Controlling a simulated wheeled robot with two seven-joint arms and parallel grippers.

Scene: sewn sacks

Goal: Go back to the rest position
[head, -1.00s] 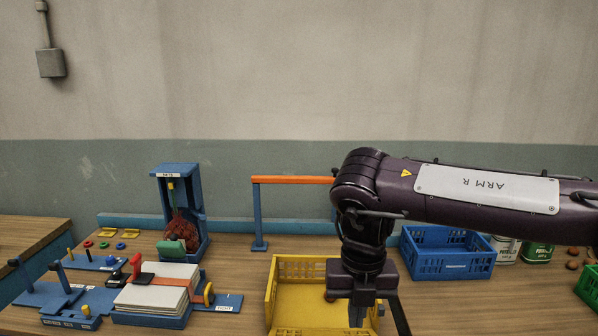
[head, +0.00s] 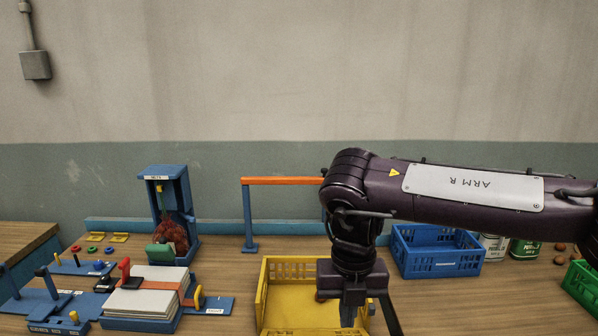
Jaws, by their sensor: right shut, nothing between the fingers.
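My right gripper (head: 349,312) points down over the yellow crate (head: 262,290), at the front middle of the table. Its fingers are shut with nothing seen between them. My right arm (head: 440,188) comes in from the right, its forearm level above the table and its wrist turned down. It hides part of the crate's right side. My left arm and gripper are not in view.
A blue crate (head: 437,262) stands right of my wrist, with tins (head: 525,250) and a green crate (head: 581,283) beyond. An orange-topped rail (head: 283,181) stands behind. A blue stand with a red net sack (head: 172,238) and a clamped white stack (head: 140,302) are at left.

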